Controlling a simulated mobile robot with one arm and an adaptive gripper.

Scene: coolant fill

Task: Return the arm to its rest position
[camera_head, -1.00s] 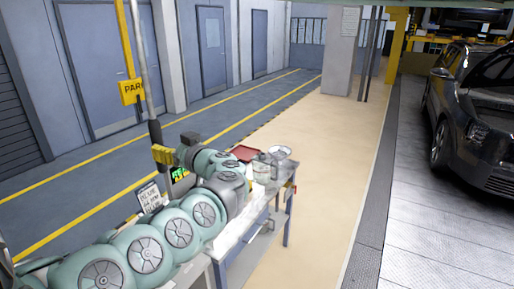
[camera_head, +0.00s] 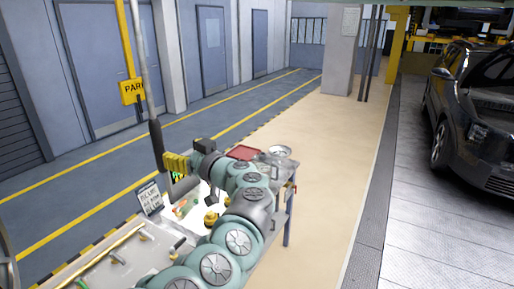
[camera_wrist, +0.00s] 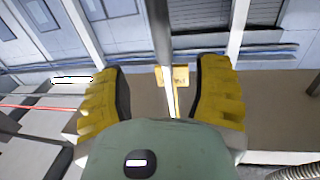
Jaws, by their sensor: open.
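My arm (camera_head: 238,240) is teal and grey and reaches over the workbench from the bottom of the head view. My gripper (camera_head: 176,162) has yellow fingers and is raised above the bench, pointing left towards the walkway. In the wrist view my gripper (camera_wrist: 160,82) is open, its two yellow fingers wide apart. Nothing is held between them; a pole (camera_wrist: 161,35) and a yellow sign (camera_wrist: 180,76) show in the gap, and I cannot tell how far behind.
The bench (camera_head: 130,258) carries several small tools, a red tray (camera_head: 243,153) and a round metal bowl (camera_head: 279,151). A grey pole (camera_head: 147,80) rises beside my gripper. A dark car (camera_head: 470,120) stands at right. The beige floor (camera_head: 335,150) is clear.

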